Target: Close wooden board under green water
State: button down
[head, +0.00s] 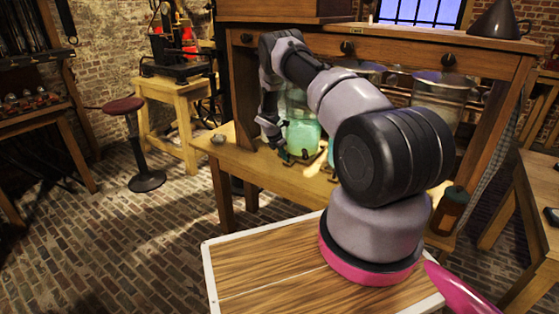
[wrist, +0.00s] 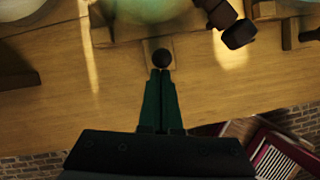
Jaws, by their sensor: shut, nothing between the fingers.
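A glass jar of green water (head: 302,137) stands on the wooden bench in the head view. Its pale green base (wrist: 140,10) shows at the top of the wrist view. Below it in the wrist view is the edge of a wooden board (wrist: 148,45) with a round dark knob (wrist: 162,58). My gripper (wrist: 161,73) has its two green fingers together, with their tips at or just short of the knob. I cannot tell whether they touch it. In the head view my gripper (head: 284,156) is low in front of the jar. My arm hides part of the bench.
A dark fitting (wrist: 238,32) lies right of the knob in the wrist view. More glass jars (head: 440,95) stand at the right under the wooden frame (head: 400,47). A stone-like lump (head: 218,139) sits at the bench's left end. A stool (head: 130,125) stands on the floor.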

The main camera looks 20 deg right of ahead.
jog(key=shift+w+d+r, duration=0.1)
jog(key=shift+w+d, duration=0.05)
jog(key=shift+d, duration=0.15)
jog(key=shift+a, duration=0.1)
